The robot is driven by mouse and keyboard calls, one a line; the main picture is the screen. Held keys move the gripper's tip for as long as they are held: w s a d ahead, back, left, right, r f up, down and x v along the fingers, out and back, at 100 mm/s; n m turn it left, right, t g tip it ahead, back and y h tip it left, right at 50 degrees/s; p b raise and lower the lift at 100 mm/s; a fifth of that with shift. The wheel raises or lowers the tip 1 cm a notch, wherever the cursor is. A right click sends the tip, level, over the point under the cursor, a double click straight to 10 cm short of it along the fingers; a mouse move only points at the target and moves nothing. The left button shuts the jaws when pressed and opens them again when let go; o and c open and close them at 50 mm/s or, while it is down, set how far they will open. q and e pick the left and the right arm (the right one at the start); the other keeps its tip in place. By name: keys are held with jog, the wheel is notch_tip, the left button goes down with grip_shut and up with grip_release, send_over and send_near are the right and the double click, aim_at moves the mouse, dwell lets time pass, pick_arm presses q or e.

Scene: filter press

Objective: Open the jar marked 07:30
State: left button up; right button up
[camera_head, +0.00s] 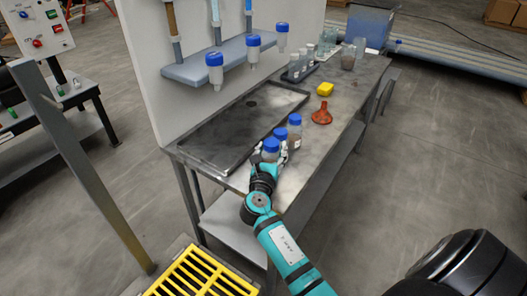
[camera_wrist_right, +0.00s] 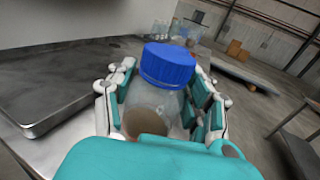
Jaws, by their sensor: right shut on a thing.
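Three clear jars with blue lids stand in a row on the metal bench (camera_head: 345,97). The nearest jar (camera_head: 271,146) is between the fingers of my right gripper (camera_head: 272,160). In the right wrist view this jar (camera_wrist_right: 150,101) is upright, has its blue lid (camera_wrist_right: 167,64) on and holds brownish matter low down. The fingers of my right gripper close on its body from both sides, below the lid. The middle jar (camera_head: 280,135) and the far jar (camera_head: 295,130) stand just behind it. I cannot read any time marking. My left gripper is not in view.
A shallow dark tray (camera_head: 235,137) lies left of the jars. An orange funnel (camera_head: 321,115) and a yellow block (camera_head: 325,89) are farther back. A blue bin (camera_head: 369,27) is at the far end.

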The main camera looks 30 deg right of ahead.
jog(key=s+d+r, duration=0.1)
jog(key=s+d, duration=0.4)
jog(key=s, duration=0.7)
jog(key=shift+s+r, duration=0.2)
jog(key=shift+r, duration=0.05)
jog(key=shift+d, duration=0.1)
jog(key=o, duration=0.7)
grip_shut()
